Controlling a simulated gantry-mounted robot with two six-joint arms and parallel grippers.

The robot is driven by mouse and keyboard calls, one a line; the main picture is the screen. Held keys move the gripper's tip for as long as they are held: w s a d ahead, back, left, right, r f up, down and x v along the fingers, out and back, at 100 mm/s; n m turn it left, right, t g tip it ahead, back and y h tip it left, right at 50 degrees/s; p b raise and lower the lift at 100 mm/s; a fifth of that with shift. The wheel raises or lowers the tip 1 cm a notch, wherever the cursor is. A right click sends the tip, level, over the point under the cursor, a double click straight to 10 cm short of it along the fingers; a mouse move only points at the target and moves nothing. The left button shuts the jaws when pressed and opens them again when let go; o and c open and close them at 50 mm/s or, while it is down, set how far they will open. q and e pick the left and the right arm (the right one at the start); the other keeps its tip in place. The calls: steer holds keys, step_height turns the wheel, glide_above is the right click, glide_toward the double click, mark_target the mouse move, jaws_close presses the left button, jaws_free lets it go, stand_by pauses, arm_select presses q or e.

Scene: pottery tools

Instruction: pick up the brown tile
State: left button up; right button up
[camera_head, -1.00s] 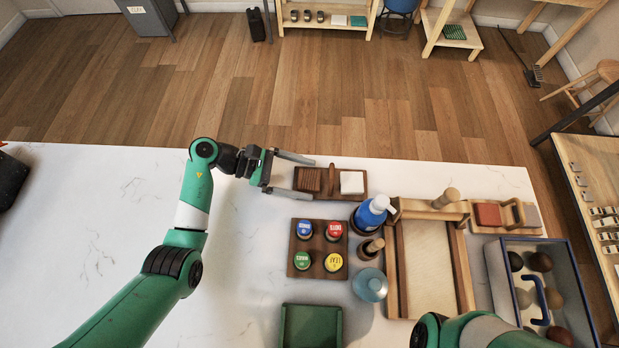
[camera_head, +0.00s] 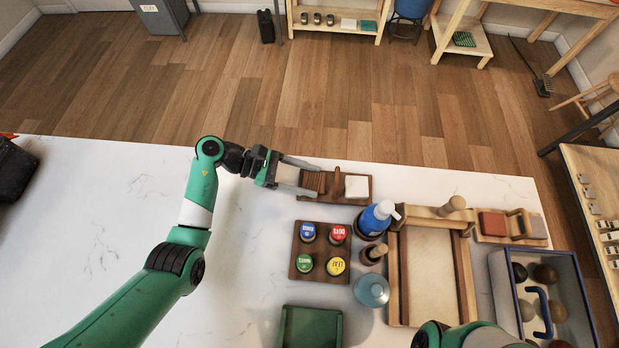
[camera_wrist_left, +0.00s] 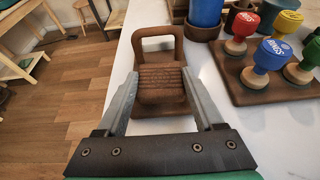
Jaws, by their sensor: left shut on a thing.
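The brown tile (camera_head: 313,181) is a ribbed dark piece at the left end of a wooden tray (camera_head: 325,199) near the table's far edge. A white tile (camera_head: 356,186) sits at the tray's other end, past an upright wooden handle. My left gripper (camera_head: 303,179) reaches in from the left with its fingers on either side of the brown tile. In the left wrist view the brown tile (camera_wrist_left: 162,80) sits between the fingertips, still over the tray, and the gripper is shut on it. Whether it is lifted clear is hard to tell. My right gripper is out of view.
A wooden block with several coloured stamps (camera_head: 321,272), a blue bottle (camera_head: 372,219), a wooden-framed board (camera_head: 391,300) and a blue-edged crate (camera_head: 497,290) stand to the right and nearer. A green tray (camera_head: 310,329) lies in front.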

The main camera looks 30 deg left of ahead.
mark_target(308, 183)
arm_select(q)
steer(key=shift+r, duration=0.55)
steer(key=r, duration=0.1)
steer(key=r+p, duration=0.1)
steer(key=r, duration=0.1)
steer(key=shift+s+d+p, duration=0.2)
steer(key=shift+s+p, duration=0.05)
steer(key=shift+p, duration=0.05)
steer(key=s+d+r+p, duration=0.4)
steer(key=s+d+r, duration=0.4)
steer(key=s, duration=0.2)
steer(key=shift+d+r, duration=0.3)
steer(key=shift+d, duration=0.05)
